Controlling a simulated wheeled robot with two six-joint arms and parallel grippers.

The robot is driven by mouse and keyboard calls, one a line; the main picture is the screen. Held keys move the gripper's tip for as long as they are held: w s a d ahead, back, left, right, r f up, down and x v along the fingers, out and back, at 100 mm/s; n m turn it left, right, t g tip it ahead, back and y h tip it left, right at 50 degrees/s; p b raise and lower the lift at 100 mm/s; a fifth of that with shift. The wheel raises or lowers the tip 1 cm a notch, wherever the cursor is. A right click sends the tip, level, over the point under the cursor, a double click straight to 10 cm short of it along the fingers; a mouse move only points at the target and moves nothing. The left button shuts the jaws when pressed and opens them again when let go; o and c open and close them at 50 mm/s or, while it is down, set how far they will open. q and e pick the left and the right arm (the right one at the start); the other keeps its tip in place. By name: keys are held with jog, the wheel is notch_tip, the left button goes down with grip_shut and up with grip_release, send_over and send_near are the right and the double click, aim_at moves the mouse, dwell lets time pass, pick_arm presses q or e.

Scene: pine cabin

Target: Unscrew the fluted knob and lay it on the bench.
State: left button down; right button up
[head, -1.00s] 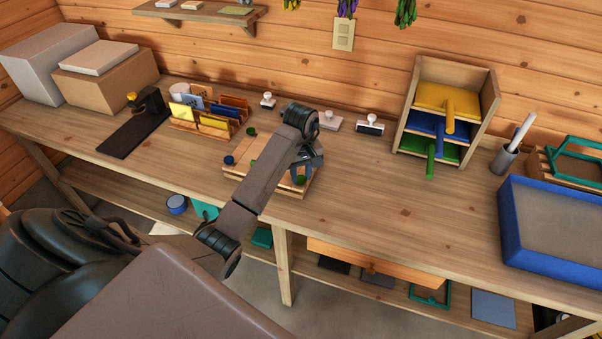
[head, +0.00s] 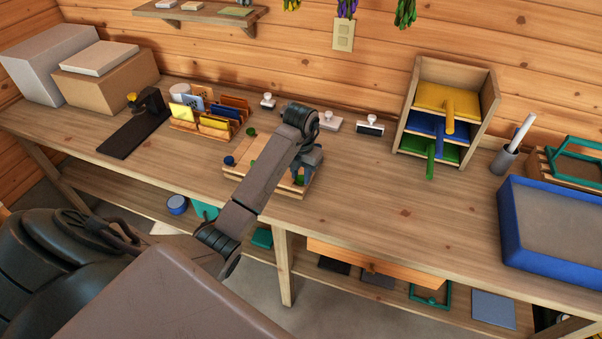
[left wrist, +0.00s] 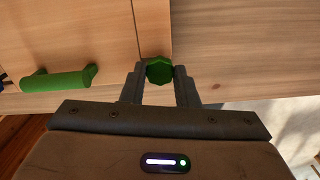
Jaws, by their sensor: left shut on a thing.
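The green fluted knob (left wrist: 159,70) sits between the fingertips of my left gripper (left wrist: 160,75) in the left wrist view, with a finger on each side. The gripper is shut on it. The knob is at the edge of a pale wooden board. In the head view my left gripper (head: 304,172) is over the right end of this wooden flower press (head: 262,179) on the bench (head: 370,205). The gripper partly covers the knob there, and I cannot tell whether it is still threaded. My right gripper is not in view.
A green handle (left wrist: 60,82) lies on the board left of the knob. A blue knob (head: 229,160) is at the press's left. A card rack (head: 205,125) and stamps (head: 369,126) stand behind. The bench right of the press is clear up to the blue tray (head: 548,258).

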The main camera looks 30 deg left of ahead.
aim_at(300, 179)
pick_arm(q)
jog(key=n, duration=0.4)
jog(key=shift+n, duration=0.3)
jog(key=n, duration=0.5)
jog(key=shift+r+p, duration=2.1)
jog(key=shift+r, duration=0.5)
